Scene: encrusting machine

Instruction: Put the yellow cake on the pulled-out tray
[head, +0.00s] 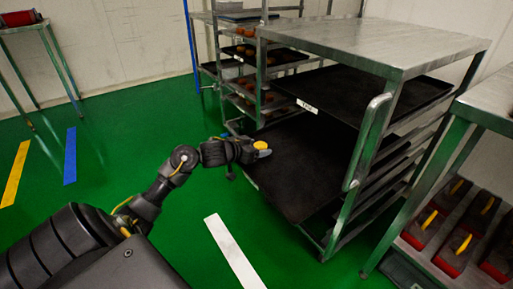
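The yellow cake (260,145) is a small round yellow piece at the end of my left gripper (257,151). The fingers are around it, and it appears held near the left edge of the pulled-out tray. The pulled-out tray (300,172) is a flat black tray sticking out of the metal rack toward the left. Its visible surface is bare. Whether the cake touches the tray I cannot tell. My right gripper is not in view.
The metal rack (395,45) has a steel top, an upright handle (366,140) and more black trays. A second rack (262,60) behind holds trays with small round cakes. A steel table (490,100) with red-and-yellow items below stands at right. Green floor is clear at left.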

